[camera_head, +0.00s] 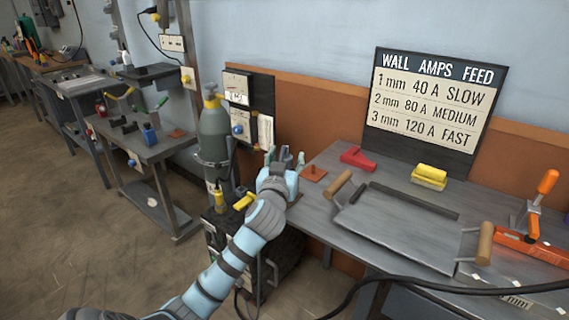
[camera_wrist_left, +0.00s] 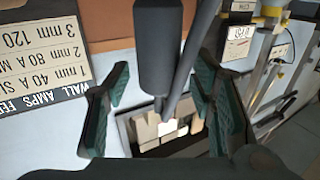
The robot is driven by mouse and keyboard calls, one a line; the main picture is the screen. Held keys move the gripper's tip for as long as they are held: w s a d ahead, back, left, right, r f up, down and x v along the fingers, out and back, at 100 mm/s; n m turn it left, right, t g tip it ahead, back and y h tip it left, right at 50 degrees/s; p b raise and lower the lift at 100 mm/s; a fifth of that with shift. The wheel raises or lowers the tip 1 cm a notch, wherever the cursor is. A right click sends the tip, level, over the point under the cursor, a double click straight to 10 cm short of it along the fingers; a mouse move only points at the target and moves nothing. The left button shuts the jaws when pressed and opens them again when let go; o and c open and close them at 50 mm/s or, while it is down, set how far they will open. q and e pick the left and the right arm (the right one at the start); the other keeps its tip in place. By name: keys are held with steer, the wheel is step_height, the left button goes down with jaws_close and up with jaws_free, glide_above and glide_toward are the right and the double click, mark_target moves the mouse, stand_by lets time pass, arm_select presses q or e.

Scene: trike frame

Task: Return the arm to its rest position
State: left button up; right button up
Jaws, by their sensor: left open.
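My left arm comes in from the bottom left of the head view. My left gripper (camera_head: 285,157) is raised beside the left end of the grey workbench (camera_head: 335,165), to the right of the grey gas cylinder (camera_head: 214,135). Its teal-padded fingers stand apart, and they also show in the left wrist view (camera_wrist_left: 160,100). A dark cylinder with a thin rod (camera_wrist_left: 165,45) crosses the space between the fingers there; I cannot tell what it belongs to or how far away it is. My right gripper is out of view.
A grey handled tray (camera_head: 400,240), a yellow block (camera_head: 429,175), a red block (camera_head: 357,158) and an orange clamp (camera_head: 540,195) sit on the workbench. A welding machine (camera_head: 255,265) stands below my gripper. A black cable crosses the bench front. Floor at left is clear.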

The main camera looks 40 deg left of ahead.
arm_select(q)
steer(key=v, duration=1.1)
steer(key=shift+s+d, duration=0.2)
steer(key=shift+s, duration=0.1)
